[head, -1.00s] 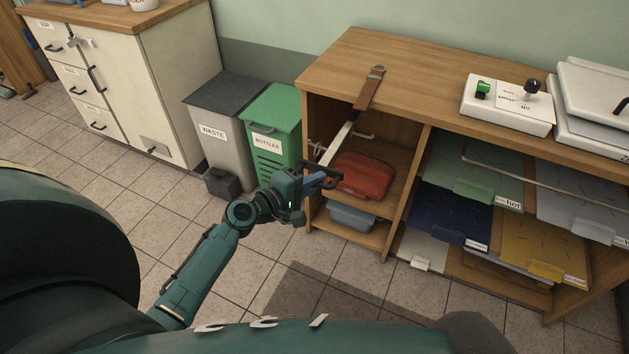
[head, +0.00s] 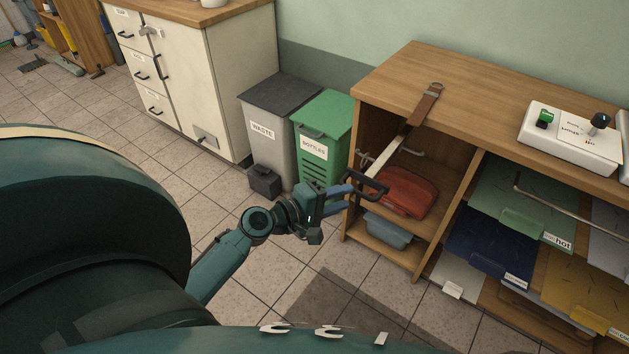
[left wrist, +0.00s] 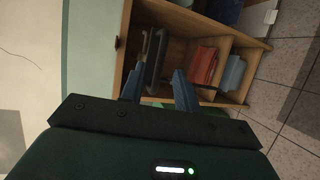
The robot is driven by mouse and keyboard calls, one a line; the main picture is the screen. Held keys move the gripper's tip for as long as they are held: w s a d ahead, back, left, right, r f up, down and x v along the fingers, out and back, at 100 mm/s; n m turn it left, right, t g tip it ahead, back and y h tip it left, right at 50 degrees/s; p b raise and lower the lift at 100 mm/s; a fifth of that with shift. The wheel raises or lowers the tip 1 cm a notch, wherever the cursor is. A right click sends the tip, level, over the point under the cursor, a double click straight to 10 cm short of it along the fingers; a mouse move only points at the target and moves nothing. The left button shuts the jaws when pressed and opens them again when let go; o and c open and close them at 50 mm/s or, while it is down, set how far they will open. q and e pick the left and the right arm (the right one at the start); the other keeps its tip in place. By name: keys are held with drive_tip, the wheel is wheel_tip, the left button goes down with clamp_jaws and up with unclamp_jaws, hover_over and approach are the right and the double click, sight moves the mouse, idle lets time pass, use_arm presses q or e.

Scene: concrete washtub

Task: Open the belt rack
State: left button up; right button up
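The belt rack shows in the head view as a pale rail (head: 388,155) at the upper left of the wooden shelf unit, with a dark handle (head: 373,185) at its near end. A brown strap with a ring (head: 424,104) lies over the counter edge above it. My left gripper (head: 352,190) is just left of the handle. In the left wrist view its two blue fingers (left wrist: 160,82) are apart, and the dark handle (left wrist: 157,55) shows between and beyond their tips. I cannot tell whether they touch it. My right gripper is not in view.
A red case (head: 400,192) and a blue-grey bin (head: 388,232) sit below the rail. Waste (head: 262,132) and green bottle (head: 313,150) bins stand left of the unit. Coloured boards (head: 520,195) fill the right compartment.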

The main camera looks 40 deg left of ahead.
use_arm(q)
drive_tip(key=b+v, duration=0.1)
drive_tip(key=v, duration=0.7)
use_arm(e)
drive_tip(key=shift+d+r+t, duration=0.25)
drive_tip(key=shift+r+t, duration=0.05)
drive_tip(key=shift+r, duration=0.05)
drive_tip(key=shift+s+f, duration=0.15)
use_arm(q)
drive_tip(key=shift+d, duration=0.1)
